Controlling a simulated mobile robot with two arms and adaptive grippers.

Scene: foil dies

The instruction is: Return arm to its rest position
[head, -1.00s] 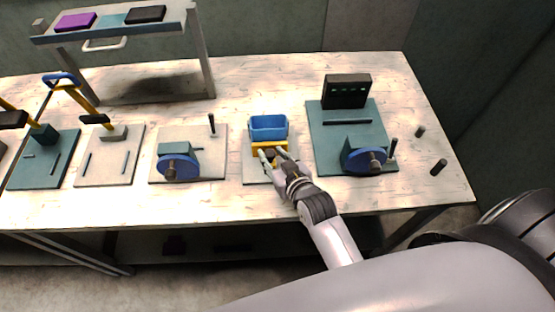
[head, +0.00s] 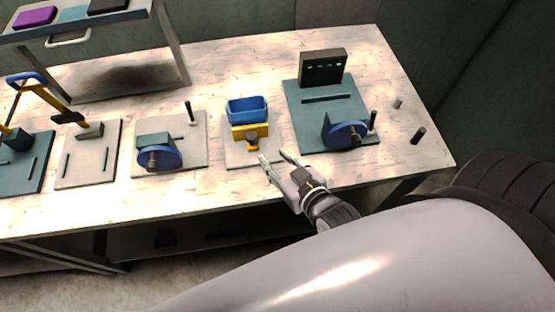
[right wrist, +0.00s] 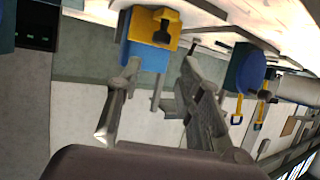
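My right gripper (head: 276,160) is open and empty at the front edge of the workbench, just in front of the yellow-and-blue device. Its two fingers are spread apart and also show in the right wrist view (right wrist: 150,100). The device has a yellow block (head: 250,133) with a small knob at its front and a blue open bin (head: 247,109) behind it. In the right wrist view the yellow block (right wrist: 160,25) shows beyond the fingers, apart from them. My left gripper is not in view.
The workbench (head: 400,70) carries a teal station with a blue wheel (head: 346,135), another blue wheel (head: 160,158), and yellow-handled presses at the left (head: 48,97). A raised shelf (head: 170,45) stands at the back left.

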